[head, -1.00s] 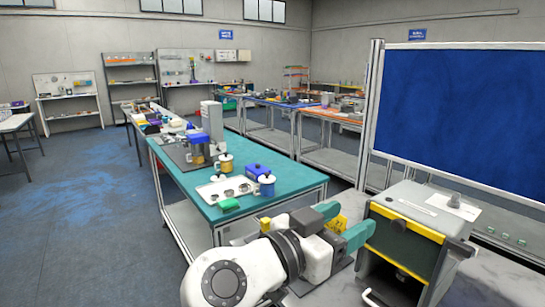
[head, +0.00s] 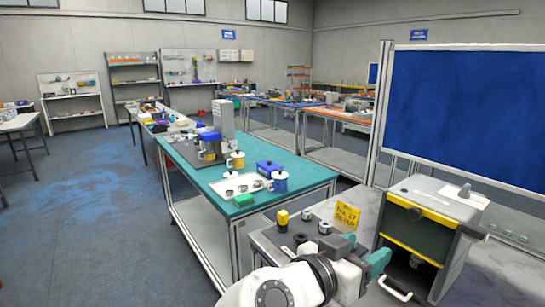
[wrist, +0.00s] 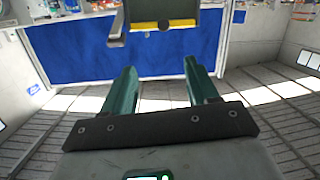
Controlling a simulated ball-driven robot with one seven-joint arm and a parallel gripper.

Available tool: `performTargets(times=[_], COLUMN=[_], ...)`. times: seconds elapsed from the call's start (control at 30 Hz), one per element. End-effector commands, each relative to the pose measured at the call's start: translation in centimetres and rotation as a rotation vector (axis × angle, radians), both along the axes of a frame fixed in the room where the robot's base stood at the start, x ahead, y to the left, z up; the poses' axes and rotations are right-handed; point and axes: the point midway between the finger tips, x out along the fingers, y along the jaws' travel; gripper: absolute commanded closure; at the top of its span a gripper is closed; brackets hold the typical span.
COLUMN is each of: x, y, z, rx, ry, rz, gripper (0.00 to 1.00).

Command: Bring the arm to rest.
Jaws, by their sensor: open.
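My gripper (head: 366,248) is at the lower right of the head view, above the grey bench, with its teal fingers apart. In the wrist view my gripper (wrist: 161,66) shows both teal fingers spread, with nothing between them. My white arm (head: 285,290) reaches in from the bottom edge of the head view, folded low. The gripper is just left of a grey box with yellow trim (head: 425,235). The same box (wrist: 163,15) shows at the top of the wrist view, beyond the fingertips.
A dark fixture with knobs (head: 275,243) and a yellow sign (head: 347,214) stand beside the gripper. A teal table (head: 212,182) with mugs, a white tray (head: 236,190) and a blue box (head: 269,168) lies beyond. A blue panel (head: 468,110) stands at right. The left floor is clear.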

Motion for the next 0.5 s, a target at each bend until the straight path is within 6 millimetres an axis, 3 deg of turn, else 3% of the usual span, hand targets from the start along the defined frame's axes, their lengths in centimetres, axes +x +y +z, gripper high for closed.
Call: performTargets(times=[0.27, 0.37, 0.5], x=[-1.3, -2.9, -7.2], y=[-4.9, -7.3, -10.6], z=[-8.3, -12.8, -20.2], rx=[0.086, 0.142, 0.253], ry=[0.241, 0.369, 0.574], rz=[0.080, 0.140, 0.274], gripper=[0.41, 0.41, 0.41])
